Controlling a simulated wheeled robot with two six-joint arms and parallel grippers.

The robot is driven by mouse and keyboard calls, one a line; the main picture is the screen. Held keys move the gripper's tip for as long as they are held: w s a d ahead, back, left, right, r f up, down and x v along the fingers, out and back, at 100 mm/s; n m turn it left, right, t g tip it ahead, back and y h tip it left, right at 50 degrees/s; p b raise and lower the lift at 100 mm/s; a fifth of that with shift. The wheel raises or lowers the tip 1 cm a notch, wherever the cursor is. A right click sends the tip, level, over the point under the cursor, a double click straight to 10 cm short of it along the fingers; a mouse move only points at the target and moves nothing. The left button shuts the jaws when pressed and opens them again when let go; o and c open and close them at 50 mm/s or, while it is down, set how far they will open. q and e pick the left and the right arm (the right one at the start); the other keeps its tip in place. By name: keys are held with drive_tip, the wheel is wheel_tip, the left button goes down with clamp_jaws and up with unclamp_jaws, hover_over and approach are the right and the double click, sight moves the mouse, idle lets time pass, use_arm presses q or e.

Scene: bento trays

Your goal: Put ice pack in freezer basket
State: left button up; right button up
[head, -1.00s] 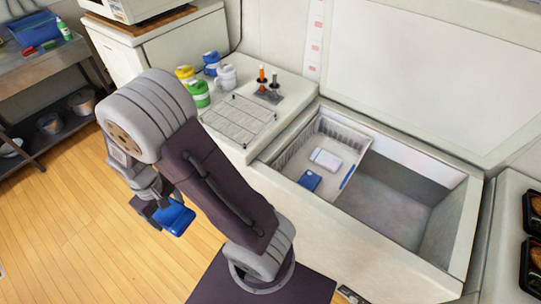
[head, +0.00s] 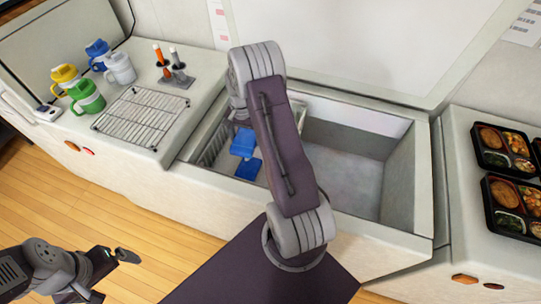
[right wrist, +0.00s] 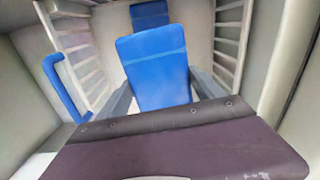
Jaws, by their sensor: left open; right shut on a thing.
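My right gripper (right wrist: 163,92) is shut on a blue ice pack (right wrist: 152,62). In the head view this ice pack (head: 243,142) is over the freezer basket (head: 209,150), and my own arm hides most of the gripper. The basket's white slatted walls (right wrist: 228,42) stand on both sides of the pack in the right wrist view. I cannot tell whether the pack touches the basket floor. A second, darker blue pack (head: 249,168) lies in the basket and also shows beyond the held one in the right wrist view (right wrist: 150,14). My left gripper (head: 112,276) is open and empty at lower left.
The basket sits in the left part of the open chest freezer (head: 410,190); the freezer's right part is empty. A wire rack (head: 140,118), several coloured jugs (head: 87,97) and a holder with markers (head: 172,72) stand at left. Bento trays (head: 508,150) lie at right.

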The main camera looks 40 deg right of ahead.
drive_tip(key=shift+d+f+m, duration=0.3)
drive_tip(key=shift+d+f, duration=0.45)
drive_tip(key=shift+f, duration=0.1)
drive_tip(key=shift+d+f, duration=0.15)
drive_tip(key=shift+d, duration=0.2)
wheel_tip(320, 180, down, 6)
drive_tip(key=shift+f+b, duration=0.15)
drive_tip(key=shift+b, duration=0.25)
wheel_tip(320, 180, down, 4)
drive_tip(key=shift+s+a+r, duration=0.1)
drive_tip(key=shift+r, duration=0.15)
drive_tip(key=shift+f, duration=0.1)
drive_tip(key=shift+f+b, duration=0.15)
drive_tip(key=shift+b, duration=0.15)
use_arm(q)
wheel_tip(320, 180, down, 2)
drive_tip(key=shift+f, duration=0.1)
use_arm(e)
drive_tip(key=o, duration=1.9)
